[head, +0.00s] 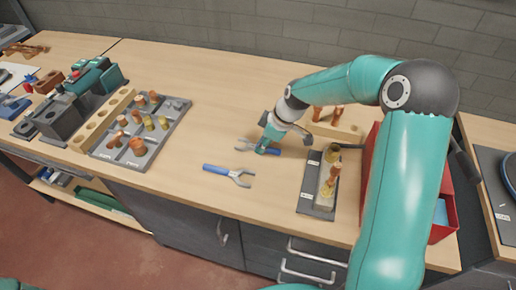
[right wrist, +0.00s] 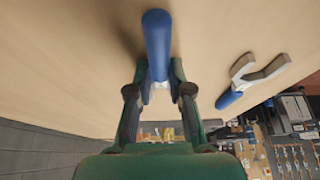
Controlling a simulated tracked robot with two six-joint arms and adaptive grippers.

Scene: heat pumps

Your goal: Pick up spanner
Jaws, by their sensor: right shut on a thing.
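A blue-handled spanner (head: 244,145) lies at the middle of the bench, its grey forked end pointing left in the head view. My right gripper (head: 267,147) is over its handle and shut on it. In the right wrist view the blue handle (right wrist: 157,45) sits between the fingertips of my right gripper (right wrist: 160,88); the grey end is hidden there. The spanner looks at or very near bench height; I cannot tell whether it touches the wood. A second blue-handled tool with a grey forked end (head: 228,175) lies nearer the front edge, apart from the gripper. My left gripper is not in view.
A grey tray of copper and brass fittings (head: 168,128) stands left of the tools. A dark plate with fittings (head: 314,205) and a red bin (head: 446,222) are to the right. A vise (head: 62,118) stands far left. The wood between tray and tools is clear.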

